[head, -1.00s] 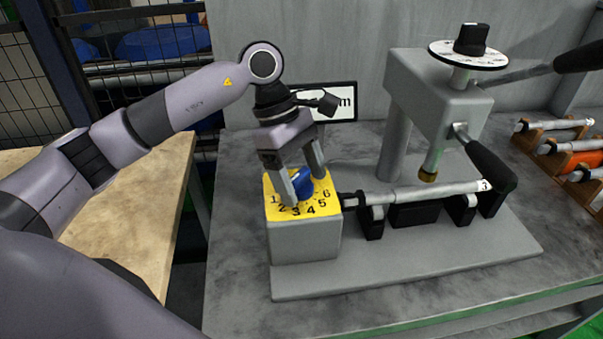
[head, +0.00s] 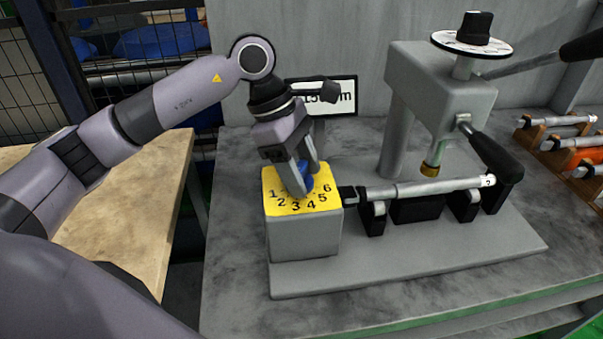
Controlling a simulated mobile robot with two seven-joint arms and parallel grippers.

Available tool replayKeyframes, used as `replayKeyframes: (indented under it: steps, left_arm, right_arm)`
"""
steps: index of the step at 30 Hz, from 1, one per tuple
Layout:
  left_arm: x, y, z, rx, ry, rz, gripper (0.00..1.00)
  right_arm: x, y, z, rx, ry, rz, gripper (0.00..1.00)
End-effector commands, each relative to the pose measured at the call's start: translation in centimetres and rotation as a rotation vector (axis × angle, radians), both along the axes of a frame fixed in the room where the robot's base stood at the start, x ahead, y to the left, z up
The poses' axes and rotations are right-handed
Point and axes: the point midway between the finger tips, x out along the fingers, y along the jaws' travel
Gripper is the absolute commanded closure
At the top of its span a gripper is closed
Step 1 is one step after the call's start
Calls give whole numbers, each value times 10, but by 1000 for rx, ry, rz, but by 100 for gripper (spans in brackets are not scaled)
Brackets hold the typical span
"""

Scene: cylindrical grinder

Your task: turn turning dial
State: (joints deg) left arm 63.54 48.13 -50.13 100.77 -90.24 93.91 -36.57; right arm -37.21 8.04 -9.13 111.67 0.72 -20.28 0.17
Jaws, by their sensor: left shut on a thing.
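The turning dial is a blue knob (head: 307,181) on a yellow plate (head: 285,204) marked with the numbers 1 to 6. The plate tops a grey block (head: 305,236) at the left end of the machine base. My left gripper (head: 305,183) comes down from above and is shut on the blue knob. Its fingers hide part of the knob, so I cannot tell which number it points at. My right gripper is not in view.
A workpiece rod (head: 430,188) lies on black supports right of the block. A grey grinder head (head: 440,85) with a black-handled lever (head: 492,152) stands behind it. A display (head: 335,97) is behind my gripper. Several rods sit in a rack (head: 545,146) at right.

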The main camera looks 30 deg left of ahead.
Motion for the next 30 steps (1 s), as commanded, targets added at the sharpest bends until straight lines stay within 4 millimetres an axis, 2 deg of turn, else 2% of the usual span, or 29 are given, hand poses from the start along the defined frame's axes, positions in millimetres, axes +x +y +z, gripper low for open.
replayKeyframes:
  steps: [6,13,30]
  left_arm:
    - [1,1,-1,1,-4,141,75]
    - [2,1,0,1,-3,237,75]
    - [2,1,2,1,-4,275,75]
  right_arm:
    - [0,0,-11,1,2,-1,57]
    - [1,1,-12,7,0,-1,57]
    - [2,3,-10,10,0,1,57]
